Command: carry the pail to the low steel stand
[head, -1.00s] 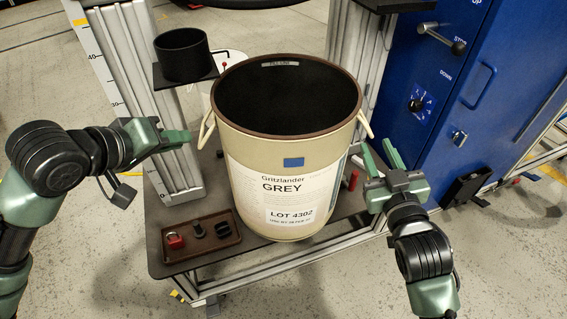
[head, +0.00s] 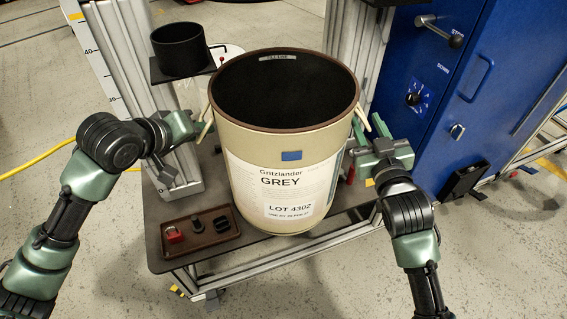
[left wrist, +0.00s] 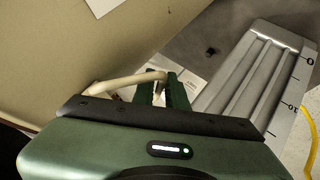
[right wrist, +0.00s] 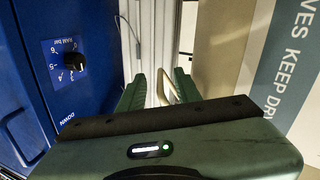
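The pail (head: 285,150) is a large beige open drum with a brown rim, a dark inside and a label reading GREY. It stands upright on a dark-topped bench (head: 165,262). A pale loop handle is on each side. I cannot identify the low steel stand.
A brown tray (head: 200,236) with small red and black items lies on the bench, front left. A black cup (head: 180,50) sits on a shelf beside a marked aluminium post (head: 110,60). A blue cabinet (head: 435,120) is close on the right. Floor is open in front.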

